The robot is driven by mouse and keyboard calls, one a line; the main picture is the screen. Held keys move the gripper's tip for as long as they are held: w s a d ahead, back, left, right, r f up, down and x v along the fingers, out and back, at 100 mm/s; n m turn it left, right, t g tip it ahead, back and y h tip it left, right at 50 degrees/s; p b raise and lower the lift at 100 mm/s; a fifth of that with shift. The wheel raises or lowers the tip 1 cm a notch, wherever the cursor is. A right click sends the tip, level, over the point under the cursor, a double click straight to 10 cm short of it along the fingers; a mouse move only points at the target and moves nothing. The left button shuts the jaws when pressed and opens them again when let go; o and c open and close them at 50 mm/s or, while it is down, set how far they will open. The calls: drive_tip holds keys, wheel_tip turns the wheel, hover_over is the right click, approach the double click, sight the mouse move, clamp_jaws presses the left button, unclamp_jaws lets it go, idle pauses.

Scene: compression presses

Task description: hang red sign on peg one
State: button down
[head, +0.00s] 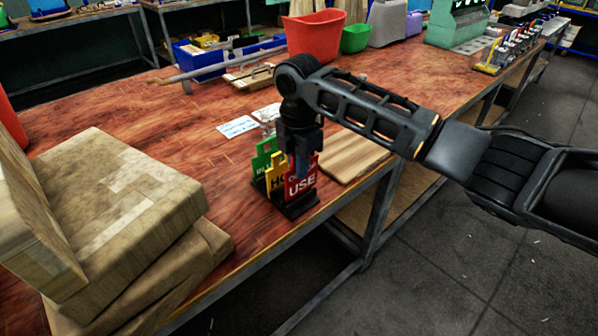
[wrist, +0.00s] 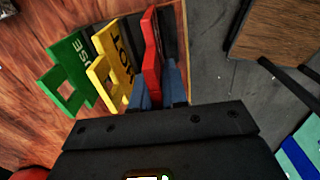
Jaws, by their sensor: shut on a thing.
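The red sign (head: 300,184) stands upright at the front right of a small dark sign holder (head: 296,207) near the table's front edge. White letters on it read "USE". My gripper (head: 301,160) points down over it and is shut on its upper part. In the wrist view the fingers (wrist: 160,92) close on the red sign (wrist: 152,55). A yellow sign (head: 276,172) and a green sign (head: 264,158) stand beside it in the holder, on its left. I cannot make out peg one in either view.
Cardboard boxes (head: 110,215) are stacked on the left of the wooden table (head: 235,205). A wooden board (head: 353,157) lies right of the holder. A blue bin (head: 200,62), a red bin (head: 314,38) and a green bowl (head: 355,40) stand behind. A rack of coloured items (head: 508,50) is far right.

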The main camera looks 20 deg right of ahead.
sight(299, 194)
drive_tip(key=shift+f+p, duration=0.55)
drive_tip(key=shift+f, duration=0.75)
drive_tip(key=shift+f, duration=0.3)
drive_tip(key=c, duration=1.2)
unclamp_jaws()
drive_tip(key=shift+o, duration=0.2)
drive_tip(key=shift+b, duration=0.45)
